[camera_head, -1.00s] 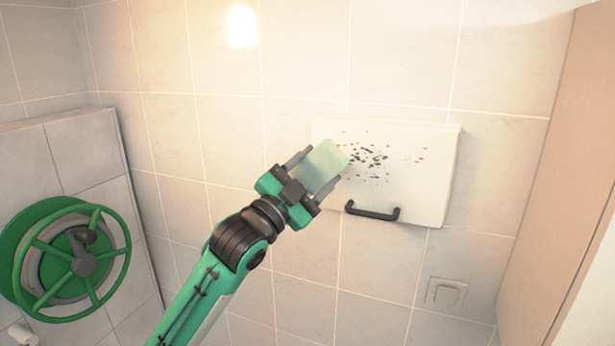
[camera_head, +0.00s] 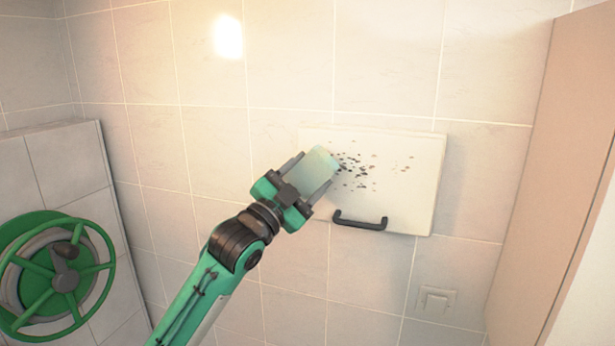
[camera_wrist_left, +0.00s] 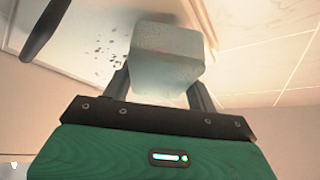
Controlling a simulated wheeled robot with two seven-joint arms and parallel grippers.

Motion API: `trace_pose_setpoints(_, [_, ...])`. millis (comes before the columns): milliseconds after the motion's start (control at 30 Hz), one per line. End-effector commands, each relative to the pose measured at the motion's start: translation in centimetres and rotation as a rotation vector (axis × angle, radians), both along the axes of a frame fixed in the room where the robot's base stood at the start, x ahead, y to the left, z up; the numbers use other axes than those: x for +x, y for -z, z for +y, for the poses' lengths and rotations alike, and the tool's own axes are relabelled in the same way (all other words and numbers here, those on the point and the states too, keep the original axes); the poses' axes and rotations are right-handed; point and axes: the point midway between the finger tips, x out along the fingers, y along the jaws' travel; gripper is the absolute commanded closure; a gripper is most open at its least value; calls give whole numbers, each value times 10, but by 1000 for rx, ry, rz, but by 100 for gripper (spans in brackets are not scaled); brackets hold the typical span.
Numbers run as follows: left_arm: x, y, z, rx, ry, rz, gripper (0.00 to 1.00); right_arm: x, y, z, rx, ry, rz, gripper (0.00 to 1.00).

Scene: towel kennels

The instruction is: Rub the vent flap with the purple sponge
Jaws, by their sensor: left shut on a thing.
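The vent flap (camera_head: 410,190) is a pale panel on the tiled wall, with a dark handle (camera_head: 360,222) at its lower edge. Dark specks (camera_head: 352,170) are scattered over its left and middle part. My left gripper (camera_head: 308,177) is shut on a block-shaped sponge (camera_head: 321,168), which looks pale grey-green, not purple. The sponge overlaps the flap's left part, beside the specks; I cannot tell if it touches. In the left wrist view the sponge (camera_wrist_left: 166,58) sits between the fingers, with the specks (camera_wrist_left: 105,55) to its left. My right gripper is not in view.
A green handwheel (camera_head: 62,280) is at the left, in front of a tiled block (camera_head: 70,165). A small wall plate (camera_head: 436,299) is below the flap. A tan panel (camera_head: 555,170) stands at the right. The wall around the flap is clear.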

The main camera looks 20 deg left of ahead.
Motion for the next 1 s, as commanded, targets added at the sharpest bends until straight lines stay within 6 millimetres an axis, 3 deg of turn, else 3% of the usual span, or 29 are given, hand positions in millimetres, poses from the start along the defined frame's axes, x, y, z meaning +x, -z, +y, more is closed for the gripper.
trace_pose_setpoints(1000, [19,0,-1,0,0,0,60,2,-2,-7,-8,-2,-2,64])
